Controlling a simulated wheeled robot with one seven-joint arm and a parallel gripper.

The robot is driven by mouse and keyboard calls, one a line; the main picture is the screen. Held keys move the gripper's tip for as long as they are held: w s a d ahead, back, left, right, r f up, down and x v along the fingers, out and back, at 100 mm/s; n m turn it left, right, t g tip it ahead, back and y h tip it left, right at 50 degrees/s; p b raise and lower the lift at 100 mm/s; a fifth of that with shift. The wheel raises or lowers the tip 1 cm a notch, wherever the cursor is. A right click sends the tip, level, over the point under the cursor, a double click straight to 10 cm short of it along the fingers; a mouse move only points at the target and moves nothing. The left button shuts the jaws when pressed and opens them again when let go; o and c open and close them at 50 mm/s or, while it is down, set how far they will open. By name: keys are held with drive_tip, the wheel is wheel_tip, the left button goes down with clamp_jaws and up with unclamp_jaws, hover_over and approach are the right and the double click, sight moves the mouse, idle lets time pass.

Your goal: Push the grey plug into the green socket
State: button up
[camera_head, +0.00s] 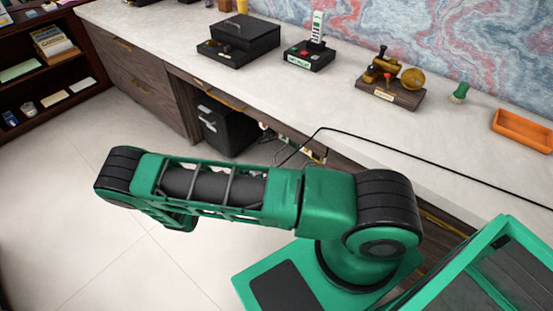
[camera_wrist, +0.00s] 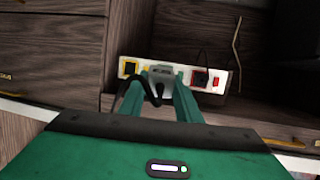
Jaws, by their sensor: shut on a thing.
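My gripper (camera_wrist: 163,84) is shut on the grey plug (camera_wrist: 160,72), with one green finger on each side of it. A dark cable loops from the plug toward the left finger. The plug is in front of the white power strip (camera_wrist: 228,84), between a yellow-framed socket (camera_wrist: 128,66) and a red-framed socket (camera_wrist: 200,78). No green socket shows; the plug and fingers cover that part of the strip. I cannot tell whether the plug touches the strip or is in it. In the head view my arm hides the gripper and the plug.
A thin black cable rises from the red-framed socket, and a red switch (camera_wrist: 217,82) sits at the strip's right end. Wooden drawers (camera_wrist: 62,50) stand left of the strip. In the head view a black cabinet (camera_head: 228,126) is under the desk (camera_head: 330,95), and a black cable crosses the desk's front.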

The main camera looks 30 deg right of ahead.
drive_tip(key=w+d+n+t+h, duration=0.1)
drive_tip(key=w+d+t+h, duration=0.1)
drive_tip(key=d, duration=1.1)
drive_tip(key=shift+w+d+f+n+t, duration=0.3)
drive_tip(key=shift+w+d+n+t, duration=0.1)
drive_tip(key=shift+w+t, duration=0.25)
drive_tip(key=shift+x, duration=2.85)
drive_tip(key=shift+d+r, duration=0.2)
drive_tip(key=shift+d, duration=0.4)
drive_tip(key=o, duration=1.2)
drive_tip(key=shift+o, duration=0.2)
drive_tip(key=shift+a, duration=0.1)
drive_tip(key=v, duration=1)
drive_tip(key=shift+a+f, duration=0.2)
drive_tip(key=shift+a, duration=0.15)
